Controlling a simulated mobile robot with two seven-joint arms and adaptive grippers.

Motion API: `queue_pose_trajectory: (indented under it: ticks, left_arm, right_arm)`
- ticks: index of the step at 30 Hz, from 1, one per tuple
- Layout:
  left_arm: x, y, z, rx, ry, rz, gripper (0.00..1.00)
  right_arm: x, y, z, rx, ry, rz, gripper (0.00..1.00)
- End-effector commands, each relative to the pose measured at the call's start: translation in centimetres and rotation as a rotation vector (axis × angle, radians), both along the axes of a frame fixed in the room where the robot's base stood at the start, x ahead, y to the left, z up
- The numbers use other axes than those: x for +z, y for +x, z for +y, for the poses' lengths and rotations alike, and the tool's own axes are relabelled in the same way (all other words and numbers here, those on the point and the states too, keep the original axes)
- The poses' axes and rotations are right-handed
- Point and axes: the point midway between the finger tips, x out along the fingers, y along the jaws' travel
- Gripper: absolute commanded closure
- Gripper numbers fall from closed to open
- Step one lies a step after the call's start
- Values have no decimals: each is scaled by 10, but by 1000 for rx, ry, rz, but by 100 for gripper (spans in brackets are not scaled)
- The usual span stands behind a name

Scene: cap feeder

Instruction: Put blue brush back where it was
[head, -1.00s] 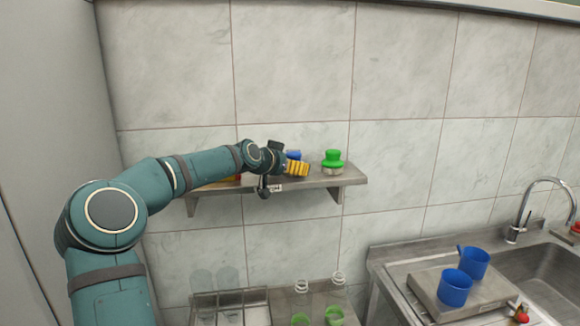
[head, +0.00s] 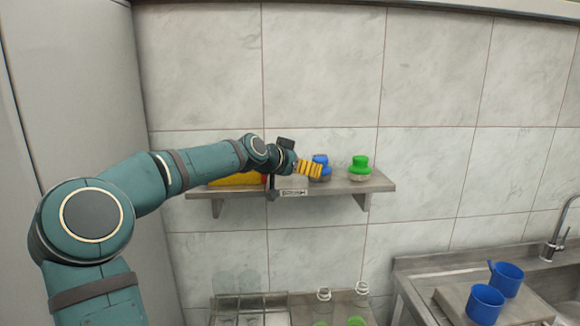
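The blue brush (head: 320,160) stands on the wall shelf (head: 345,186), knob up, left of the green brush (head: 360,166). My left gripper (head: 311,170) reaches in from the left at shelf height, its yellow fingers pointing right. The fingers are in front of the blue brush's left and lower part, so part of the brush is hidden. I see the fingers side-on as one block and cannot tell the gap between them or whether they touch the brush. My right gripper is out of view.
A yellow and red item (head: 237,180) lies on the shelf's left part, partly behind my arm. Below stand a wire rack (head: 240,305) and clear bottles (head: 323,303). Blue mugs (head: 486,303) stand by the sink at lower right. The shelf's right end is free.

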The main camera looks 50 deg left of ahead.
Motion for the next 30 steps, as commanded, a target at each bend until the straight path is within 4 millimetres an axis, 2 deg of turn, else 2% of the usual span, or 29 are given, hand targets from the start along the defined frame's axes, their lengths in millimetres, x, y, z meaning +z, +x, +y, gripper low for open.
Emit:
queue_pose_trajectory:
  ticks: [15,30]
  left_arm:
    - [15,-38,-1,2,0,1,16]
    - [19,-46,-3,-1,0,1,16]
  right_arm:
    - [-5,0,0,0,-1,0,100]
    - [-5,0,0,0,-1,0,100]
